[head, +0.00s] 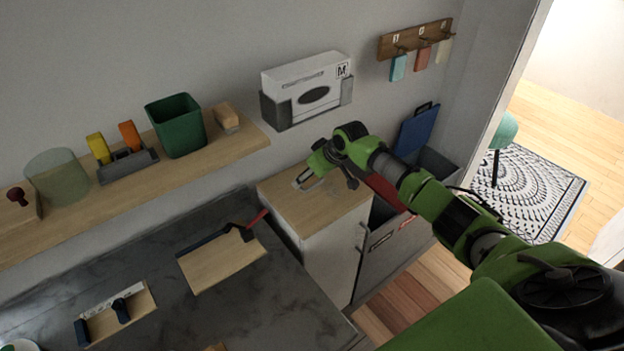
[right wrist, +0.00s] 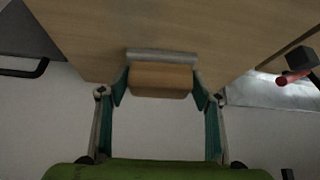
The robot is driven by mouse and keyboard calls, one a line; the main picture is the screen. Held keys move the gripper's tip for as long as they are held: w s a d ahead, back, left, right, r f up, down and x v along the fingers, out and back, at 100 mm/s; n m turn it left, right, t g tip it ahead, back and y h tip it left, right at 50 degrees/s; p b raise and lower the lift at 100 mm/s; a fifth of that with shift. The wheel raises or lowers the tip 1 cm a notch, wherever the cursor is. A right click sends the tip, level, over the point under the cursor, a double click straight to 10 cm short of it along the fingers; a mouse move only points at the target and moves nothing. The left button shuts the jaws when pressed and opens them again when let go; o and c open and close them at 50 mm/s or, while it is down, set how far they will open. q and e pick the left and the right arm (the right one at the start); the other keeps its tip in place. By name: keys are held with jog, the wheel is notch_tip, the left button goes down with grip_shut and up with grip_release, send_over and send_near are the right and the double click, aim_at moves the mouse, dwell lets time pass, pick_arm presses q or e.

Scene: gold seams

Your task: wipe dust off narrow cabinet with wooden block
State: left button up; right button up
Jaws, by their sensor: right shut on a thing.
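The narrow cabinet (head: 335,250) stands beyond the dark counter's right end, with a light wooden top and pale sides. Its top (right wrist: 90,35) fills the upper part of the right wrist view. My right gripper (head: 308,176) is over the back left part of that top. In the right wrist view the gripper (right wrist: 160,82) is shut on a wooden block (right wrist: 160,77) with a grey strip along its far edge. I cannot tell whether the block touches the top. I cannot make out dust. My left gripper is not in view.
A shelf (head: 215,150) holds a green bin (head: 178,124) and another wooden block (head: 227,118). A white box (head: 308,85) hangs on the wall behind. A grey bin (head: 382,262) stands right of the cabinet. A board with a red-ended tool (head: 240,231) lies on the counter (head: 240,310).

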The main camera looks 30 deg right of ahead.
aim_at(319, 183)
jog(key=shift+w+d+b, duration=0.1)
jog(key=shift+d+b, duration=0.2)
jog(key=shift+d, duration=0.7)
jog(key=shift+s+d+r+p, duration=0.1)
jog(key=shift+s+p, duration=0.75)
jog(key=shift+p, duration=0.35)
jog(key=shift+s+d+p, duration=0.15)
jog(key=shift+s+p, duration=0.7)
jog(key=shift+s, duration=0.2)
jog(key=s+p, duration=0.2)
jog(key=shift+s+d+p, duration=0.1)
jog(key=shift+d+p, duration=0.05)
jog(key=shift+p, duration=0.15)
jog(key=shift+s+d+p, duration=0.15)
jog(key=shift+s+p, duration=0.45)
jog(key=shift+s, duration=0.2)
jog(key=shift+s+p, duration=0.95)
jog(key=shift+p, duration=0.05)
jog(key=shift+s+d+p, duration=0.2)
jog(key=shift+s+p, duration=0.3)
jog(key=shift+s, duration=0.3)
